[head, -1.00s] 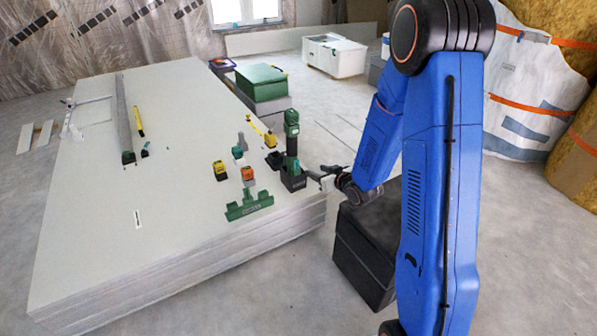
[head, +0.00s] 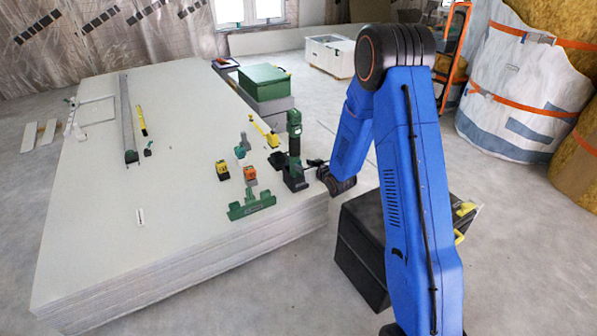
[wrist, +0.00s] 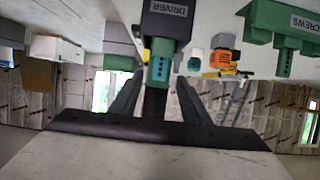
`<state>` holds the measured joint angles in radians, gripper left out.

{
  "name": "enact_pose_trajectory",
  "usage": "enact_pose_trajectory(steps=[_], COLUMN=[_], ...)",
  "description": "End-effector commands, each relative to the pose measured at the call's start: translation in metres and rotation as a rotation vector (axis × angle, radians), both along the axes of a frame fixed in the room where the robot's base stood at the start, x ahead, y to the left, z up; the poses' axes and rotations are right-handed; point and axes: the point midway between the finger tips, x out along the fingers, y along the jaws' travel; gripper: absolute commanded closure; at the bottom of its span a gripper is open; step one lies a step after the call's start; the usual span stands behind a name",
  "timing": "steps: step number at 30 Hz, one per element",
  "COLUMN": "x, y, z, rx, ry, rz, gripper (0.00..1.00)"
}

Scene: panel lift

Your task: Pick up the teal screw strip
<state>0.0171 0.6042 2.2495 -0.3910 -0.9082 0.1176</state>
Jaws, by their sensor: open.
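The green rack is also in the head view (head: 252,206), near the panel stack's front right corner. The green driver (head: 294,130) stands beside my arm.
The panel stack (head: 90,220) carries a yellow block (head: 222,170), an orange block (head: 250,175) and a long rail (head: 127,120). A green case (head: 263,82) stands behind. A black box (head: 362,245) is on the floor beside my arm.

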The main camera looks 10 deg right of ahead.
Motion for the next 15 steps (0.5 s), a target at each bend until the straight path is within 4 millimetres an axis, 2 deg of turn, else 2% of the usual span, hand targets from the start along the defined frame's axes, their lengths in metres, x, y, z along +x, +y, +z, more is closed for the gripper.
enact_pose_trajectory(steps=[6,14,15], x=[0.021,0.024,0.024], y=[0.006,0.007,0.007], z=[-0.009,-0.010,-0.010], rx=[0.000,0.000,0.000], ry=[0.000,0.000,0.000], rz=[0.000,0.000,0.000], gripper=[0.58,0.58,0.60])
